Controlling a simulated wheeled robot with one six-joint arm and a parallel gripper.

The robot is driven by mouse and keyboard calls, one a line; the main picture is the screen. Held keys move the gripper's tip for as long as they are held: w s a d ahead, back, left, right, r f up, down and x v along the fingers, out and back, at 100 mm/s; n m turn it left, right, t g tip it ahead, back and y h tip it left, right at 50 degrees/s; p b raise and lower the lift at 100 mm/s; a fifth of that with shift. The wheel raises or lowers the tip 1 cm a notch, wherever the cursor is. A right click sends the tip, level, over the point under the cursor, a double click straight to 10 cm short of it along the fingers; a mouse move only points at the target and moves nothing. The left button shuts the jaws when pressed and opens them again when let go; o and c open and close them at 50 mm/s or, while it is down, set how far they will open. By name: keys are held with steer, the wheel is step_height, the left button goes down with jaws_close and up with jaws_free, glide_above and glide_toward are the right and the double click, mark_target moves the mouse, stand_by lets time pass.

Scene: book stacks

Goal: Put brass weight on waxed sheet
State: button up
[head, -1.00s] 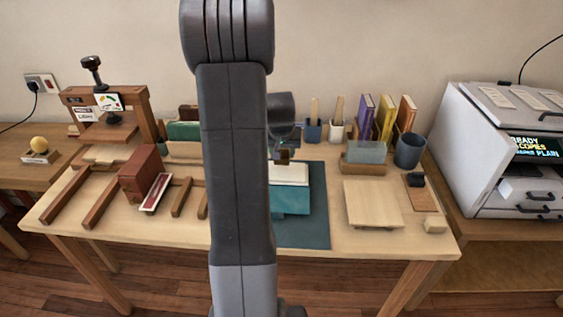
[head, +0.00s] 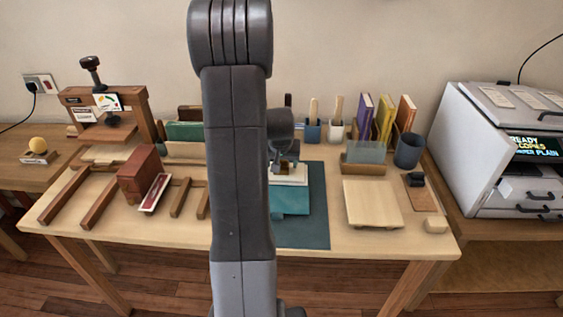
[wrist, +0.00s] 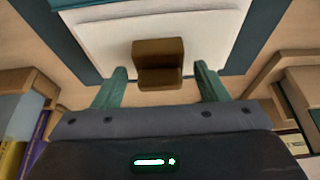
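The brass weight (wrist: 159,58), a brown-gold block with a step in it, is upright on the pale waxed sheet (wrist: 100,38) in the wrist view and appears to rest on it. In the head view the sheet (head: 290,178) lies on top of a teal book (head: 290,202); my arm hides its left part. My gripper (wrist: 161,82) is open, its two green fingers on either side of the weight with a gap on both sides. In the head view the gripper (head: 285,160) is low over the sheet, and the weight is hard to make out.
A dark teal mat (head: 312,232) lies under the book. A wooden board (head: 372,205) is to the right. Upright books (head: 384,118), pen pots and a dark cup (head: 408,150) stand at the back right. A red block (head: 140,178) and a wooden press (head: 105,115) are left.

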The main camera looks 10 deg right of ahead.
steer(key=shift+r, duration=0.1)
steer(key=v, duration=1.2)
steer(key=shift+p, duration=0.4)
steer(key=shift+s, duration=0.1)
steer(key=x, duration=1.2)
steer(key=shift+b, duration=0.3)
steer(key=shift+r, duration=1.3)
